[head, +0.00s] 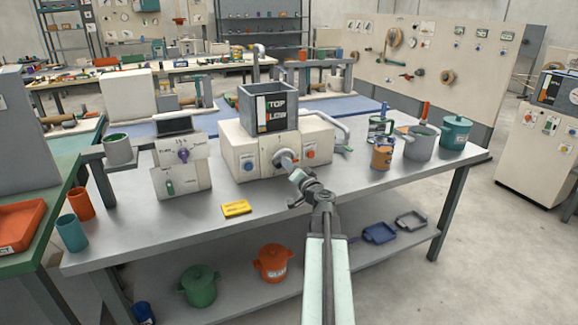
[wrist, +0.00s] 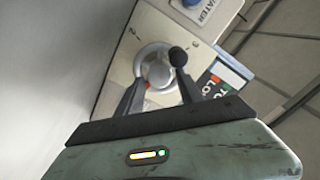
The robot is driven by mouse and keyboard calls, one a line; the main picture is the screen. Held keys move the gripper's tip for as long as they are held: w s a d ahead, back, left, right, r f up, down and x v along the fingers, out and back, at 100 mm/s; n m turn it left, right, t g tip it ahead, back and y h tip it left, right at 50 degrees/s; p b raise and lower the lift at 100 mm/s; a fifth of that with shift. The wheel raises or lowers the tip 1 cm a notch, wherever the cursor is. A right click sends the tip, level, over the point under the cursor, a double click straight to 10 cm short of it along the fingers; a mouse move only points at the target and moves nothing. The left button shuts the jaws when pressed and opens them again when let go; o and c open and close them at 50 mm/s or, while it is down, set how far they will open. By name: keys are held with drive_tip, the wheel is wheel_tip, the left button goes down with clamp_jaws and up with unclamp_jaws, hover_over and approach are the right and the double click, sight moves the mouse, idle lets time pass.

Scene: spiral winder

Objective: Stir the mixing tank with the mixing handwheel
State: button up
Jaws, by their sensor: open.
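The mixing tank looks to be the grey open-topped box (head: 257,95) with a dark label, on top of a white machine body on the table. A silver round handwheel (head: 281,158) sits on the machine's front face. In the wrist view the handwheel (wrist: 152,66) is a silver disc with a black knob (wrist: 178,56) at its right side. My gripper (head: 298,181) is just in front of the wheel. In the wrist view my gripper (wrist: 161,82) is open, its two dark fingers reaching toward the disc and knob. Whether they touch it I cannot tell.
A blue knob (head: 249,167) and an orange knob (head: 310,154) flank the wheel. A yellow block (head: 236,208) lies on the table front. A switch box (head: 181,170) stands left; orange and grey cans (head: 419,146) stand right. The table front is mostly clear.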

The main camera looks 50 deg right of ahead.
drive_tip(key=shift+x, duration=1)
drive_tip(key=shift+s, duration=0.15)
clamp_jaws()
drive_tip(key=shift+m, duration=0.4)
drive_tip(key=m, duration=0.3)
drive_tip(key=shift+f+m, duration=0.1)
drive_tip(key=shift+m, duration=0.3)
drive_tip(key=m, duration=0.5)
drive_tip(key=shift+m, duration=0.3)
drive_tip(key=m, duration=0.4)
drive_tip(key=shift+f, duration=0.1)
drive_tip(key=m, duration=0.5)
drive_tip(key=shift+a, duration=0.1)
drive_tip(key=shift+m, duration=0.4)
